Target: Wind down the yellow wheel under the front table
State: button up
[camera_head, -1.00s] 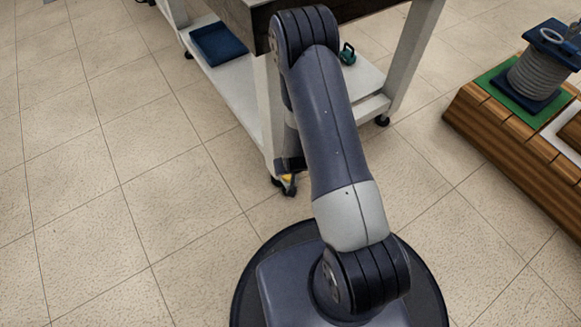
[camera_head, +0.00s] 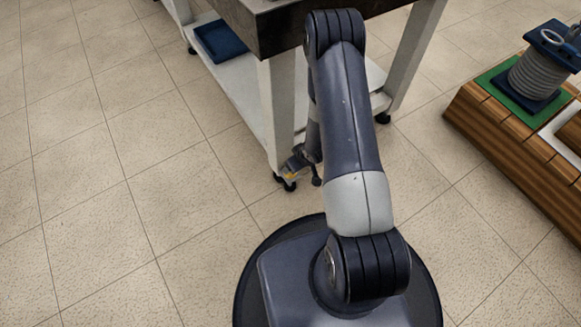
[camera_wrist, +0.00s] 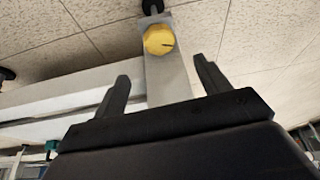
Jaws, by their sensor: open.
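The yellow wheel (camera_wrist: 159,40) is a round knob with a dark mark on it, on the lower part of a white leg of the table (camera_head: 283,110). In the wrist view it lies just beyond my open gripper (camera_wrist: 164,82), roughly midway between the two dark fingers, which do not touch it. In the head view my gripper (camera_head: 297,163) is low beside the front leg, and only a bit of yellow shows there. The jaws are empty. A black caster sits at the end of the leg.
The table has a dark top and a white lower shelf (camera_head: 240,87) with a blue tray (camera_head: 220,41) on it. A wooden platform (camera_head: 487,124) with a grey coil (camera_head: 538,76) stands at the right. The tiled floor at left is clear.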

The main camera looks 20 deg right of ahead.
jog(key=b+x, duration=0.4)
jog(key=x, duration=0.6)
jog(key=shift+w+f, duration=0.15)
jog(key=shift+f, duration=0.1)
jog(key=c, duration=1)
jog(key=shift+o, duration=0.2)
jog(key=shift+f+b, duration=0.1)
jog(key=shift+b, duration=0.35)
jog(key=shift+a+m+b, duration=0.1)
jog(key=shift+m+b, duration=0.5)
jog(key=shift+b, duration=0.2)
jog(key=shift+m+t+h+b, duration=0.3)
jog(key=shift+m+h+b, duration=0.3)
jog(key=shift+m, duration=0.3)
